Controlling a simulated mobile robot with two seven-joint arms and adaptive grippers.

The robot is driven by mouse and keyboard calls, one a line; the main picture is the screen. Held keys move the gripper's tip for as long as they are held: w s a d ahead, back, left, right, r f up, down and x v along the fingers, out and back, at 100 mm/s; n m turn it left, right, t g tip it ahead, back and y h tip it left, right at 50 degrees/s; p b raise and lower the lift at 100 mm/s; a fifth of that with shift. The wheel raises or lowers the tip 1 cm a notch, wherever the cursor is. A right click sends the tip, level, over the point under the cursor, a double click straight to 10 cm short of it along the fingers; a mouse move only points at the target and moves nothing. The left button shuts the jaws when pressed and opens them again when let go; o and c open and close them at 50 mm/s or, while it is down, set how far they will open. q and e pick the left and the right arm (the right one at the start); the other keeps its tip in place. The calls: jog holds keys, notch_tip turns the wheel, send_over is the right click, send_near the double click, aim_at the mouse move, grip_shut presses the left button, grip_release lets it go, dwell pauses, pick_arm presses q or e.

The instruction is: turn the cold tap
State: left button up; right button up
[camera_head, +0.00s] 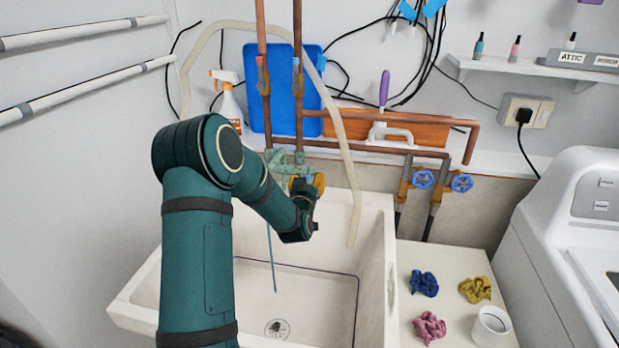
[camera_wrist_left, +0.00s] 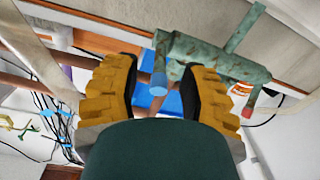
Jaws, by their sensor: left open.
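A weathered green sink faucet (camera_head: 284,162) sits on the pipes above the back of the sink. In the left wrist view, the faucet body (camera_wrist_left: 205,55) has a handle with a blue end, the cold tap (camera_wrist_left: 159,80), and one with a red end, the hot tap (camera_wrist_left: 247,111). My left gripper (camera_head: 309,183) is at the faucet's right side in the head view, partly hidden by my arm. The wrist view shows its yellow fingers (camera_wrist_left: 160,68) apart, one on each side of the blue-ended handle, with visible gaps. My right gripper is out of view.
The white sink (camera_head: 378,262) lies below, with a thin blue vertical streak inside it. Copper pipes (camera_head: 297,115) rise behind the faucet. A spray bottle (camera_head: 228,103) and blue board (camera_head: 252,80) stand behind. Blue wheel valves (camera_head: 461,183) and a white machine (camera_head: 560,235) are right.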

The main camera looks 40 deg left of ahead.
pick_arm(q)
jog(key=shift+x, duration=1.5)
grip_shut()
